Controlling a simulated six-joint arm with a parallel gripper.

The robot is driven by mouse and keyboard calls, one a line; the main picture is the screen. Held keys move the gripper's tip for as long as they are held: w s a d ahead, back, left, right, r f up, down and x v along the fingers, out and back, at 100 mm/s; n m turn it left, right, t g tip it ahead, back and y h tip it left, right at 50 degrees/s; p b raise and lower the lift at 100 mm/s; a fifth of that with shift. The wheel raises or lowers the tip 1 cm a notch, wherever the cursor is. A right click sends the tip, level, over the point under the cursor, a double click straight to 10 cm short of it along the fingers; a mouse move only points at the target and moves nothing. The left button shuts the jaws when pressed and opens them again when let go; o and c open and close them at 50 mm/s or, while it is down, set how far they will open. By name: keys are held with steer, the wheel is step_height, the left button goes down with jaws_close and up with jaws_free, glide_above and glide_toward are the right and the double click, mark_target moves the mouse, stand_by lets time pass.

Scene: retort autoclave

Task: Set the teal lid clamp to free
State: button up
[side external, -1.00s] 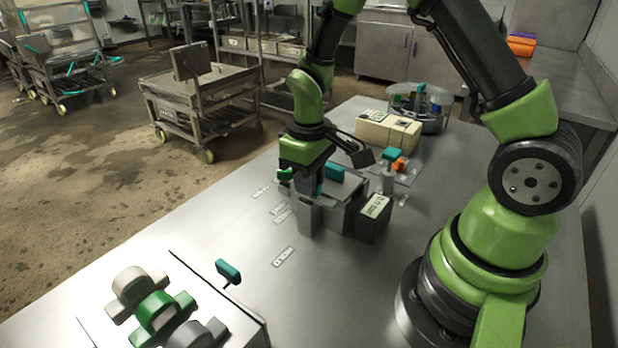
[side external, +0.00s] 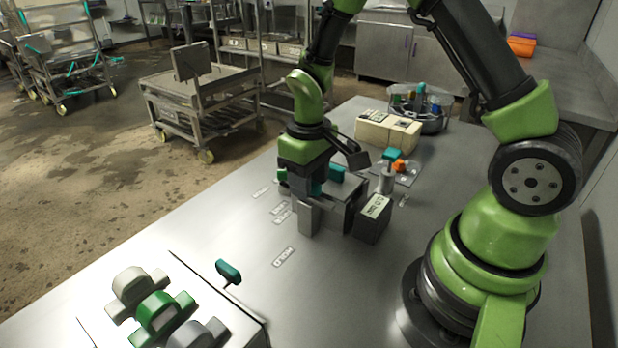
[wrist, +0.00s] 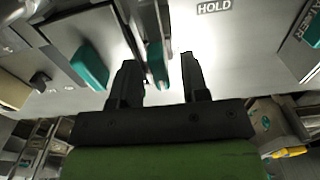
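A grey fixture (side external: 343,220) stands on the steel table, with teal parts on it. My gripper (side external: 308,190) points down at its left side and partly hides it. In the wrist view my gripper (wrist: 158,62) is open, with its two black fingers apart. An upright teal handle (wrist: 156,66) shows between the fingers, closer to the left one, with a gap on the right. I cannot tell whether a finger touches it. A second teal block (wrist: 90,67) lies left of the fingers; it also shows in the side view (side external: 337,173). A HOLD label (wrist: 214,7) is on the table.
A dark labelled box (side external: 373,220) adjoins the fixture on the right. A teal-topped post (side external: 392,155), a cream box (side external: 388,131) and a round bin (side external: 420,110) stand behind. A teal lever (side external: 229,271) sits at the front left. The table near the HOLD label is clear.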

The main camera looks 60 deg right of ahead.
step_height(320, 180, up, 9)
steer(key=shift+r, duration=0.45)
stand_by(0.3)
steer(key=s+a+r+m+t+y, duration=0.1)
steer(key=s+a+r+m+t, duration=0.1)
steer(key=s+r, duration=0.3)
steer(key=s+a+r+m+t+y, duration=0.1)
steer(key=s+a+r+t, duration=0.2)
steer(key=s, duration=0.6)
steer(key=shift+r+m+t, duration=0.4)
steer(key=shift+r+t, duration=0.7)
steer(key=shift+r, duration=0.5)
steer(key=shift+s, duration=0.1)
